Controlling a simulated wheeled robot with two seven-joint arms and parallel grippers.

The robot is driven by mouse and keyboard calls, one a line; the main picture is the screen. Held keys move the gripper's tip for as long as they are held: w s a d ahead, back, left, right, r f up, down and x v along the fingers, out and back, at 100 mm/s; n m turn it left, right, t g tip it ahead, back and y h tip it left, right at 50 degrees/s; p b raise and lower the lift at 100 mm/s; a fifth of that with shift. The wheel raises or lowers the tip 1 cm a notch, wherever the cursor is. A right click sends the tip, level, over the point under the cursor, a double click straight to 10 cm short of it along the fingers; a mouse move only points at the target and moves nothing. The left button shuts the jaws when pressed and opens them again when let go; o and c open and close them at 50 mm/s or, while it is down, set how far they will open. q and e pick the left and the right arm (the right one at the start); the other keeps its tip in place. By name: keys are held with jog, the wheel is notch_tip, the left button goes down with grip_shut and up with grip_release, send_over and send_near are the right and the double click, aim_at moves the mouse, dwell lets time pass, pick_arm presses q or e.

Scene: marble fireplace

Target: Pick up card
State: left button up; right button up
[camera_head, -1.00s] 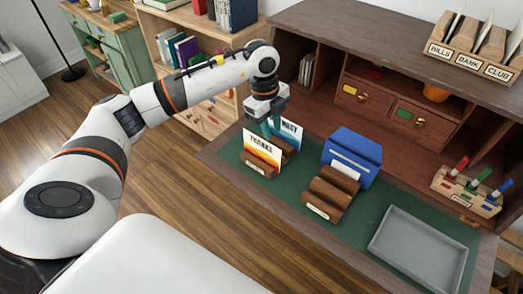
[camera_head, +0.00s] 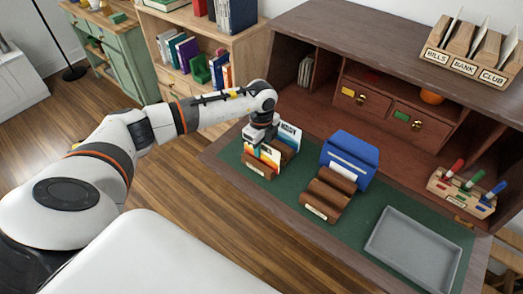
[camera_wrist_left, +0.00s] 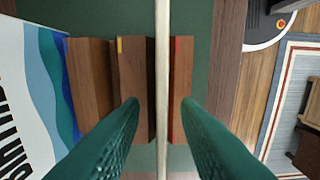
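A card with an orange and yellow front (camera_head: 262,162) stands upright in a small wooden holder (camera_head: 257,170) at the left of the green desk mat. In the left wrist view this card (camera_wrist_left: 162,60) is a thin pale edge running between my fingers. My left gripper (camera_head: 258,143) is down over the card, partly covering it. Its green fingers (camera_wrist_left: 162,105) are on both sides of the card, with a visible gap on each side. A second, white and blue card (camera_head: 290,132) stands just behind, and its lettered face (camera_wrist_left: 35,90) shows in the wrist view. My right gripper is out of view.
A wooden stepped rack (camera_head: 328,193) and a blue box (camera_head: 352,152) stand to the right. A grey tray (camera_head: 372,243) lies farther right, with a marker stand (camera_head: 460,192) behind it. Desk drawers (camera_head: 415,128) are at the back.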

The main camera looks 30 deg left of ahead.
pick_arm(q)
jog(key=shift+f, duration=0.55)
grip_shut()
